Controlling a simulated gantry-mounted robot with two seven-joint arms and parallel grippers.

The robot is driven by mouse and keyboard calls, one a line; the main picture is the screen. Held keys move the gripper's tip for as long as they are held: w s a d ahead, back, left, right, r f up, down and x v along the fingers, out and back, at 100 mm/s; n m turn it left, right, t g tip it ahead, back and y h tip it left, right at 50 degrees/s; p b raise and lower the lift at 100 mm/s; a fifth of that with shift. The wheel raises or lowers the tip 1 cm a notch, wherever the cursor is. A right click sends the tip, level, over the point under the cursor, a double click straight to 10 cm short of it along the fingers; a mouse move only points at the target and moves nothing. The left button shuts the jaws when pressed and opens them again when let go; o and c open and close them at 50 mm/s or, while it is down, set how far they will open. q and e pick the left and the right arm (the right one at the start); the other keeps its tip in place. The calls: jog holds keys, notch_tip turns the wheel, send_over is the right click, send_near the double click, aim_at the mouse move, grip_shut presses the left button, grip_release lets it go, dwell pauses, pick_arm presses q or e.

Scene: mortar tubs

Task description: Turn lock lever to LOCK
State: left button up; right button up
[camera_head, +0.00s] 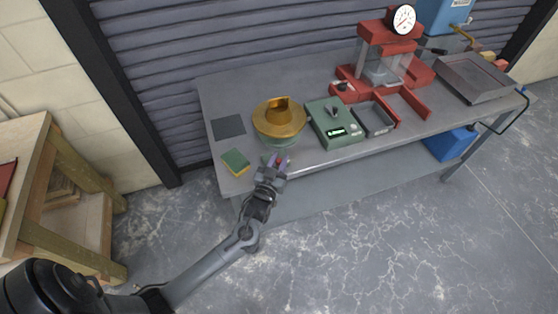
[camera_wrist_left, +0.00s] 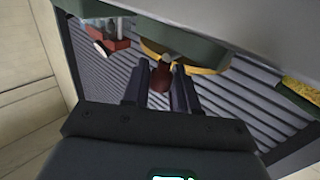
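A brass bowl (camera_head: 280,119) sits on a round green base (camera_head: 281,142) near the table's front edge. A lever with a dark red knob (camera_head: 279,159) sticks out at the front of this base; the knob also shows in the left wrist view (camera_wrist_left: 161,75). My left gripper (camera_head: 276,162) is at the knob, with its fingers (camera_wrist_left: 161,88) apart on either side of it. Gaps show between knob and fingers, so it looks open and not clamped. No LOCK marking is readable. My right gripper is not in view.
A green box with a small display (camera_head: 334,123) and a dark tray (camera_head: 375,119) stand right of the bowl. A sponge (camera_head: 235,162) and a grey mat (camera_head: 228,127) lie left. A red press (camera_head: 390,40) stands farther right.

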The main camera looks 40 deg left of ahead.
pick_arm(q)
grip_shut()
jog(key=shift+s+h, duration=0.1)
jog(key=shift+h, duration=0.2)
jog(key=shift+s+a+r+m+t+h+p, duration=0.1)
jog(key=shift+s+a+m+t+h+p, duration=0.15)
jog(key=shift+m+h+p, duration=0.4)
jog(key=shift+s+a+m+t+h+p, duration=0.15)
jog(key=shift+m+t+h+p, duration=0.2)
jog(key=shift+m+h, duration=0.4)
jog(key=shift+s+a+m+h+p, duration=0.15)
jog(key=shift+m+h, duration=0.1)
jog(key=shift+h, duration=0.35)
jog(key=shift+a+m+h+p, duration=0.15)
jog(key=shift+m+h, duration=0.1)
jog(key=shift+h, duration=0.35)
jog(key=shift+s+a+m+h, duration=0.15)
jog(key=shift+m+h, duration=0.35)
jog(key=shift+h, duration=0.3)
jog(key=shift+s+a+m+h, duration=0.1)
jog(key=shift+m+h, duration=0.4)
jog(key=shift+h, duration=0.3)
jog(key=shift+o, duration=2)
grip_release()
jog(key=shift+s, duration=0.1)
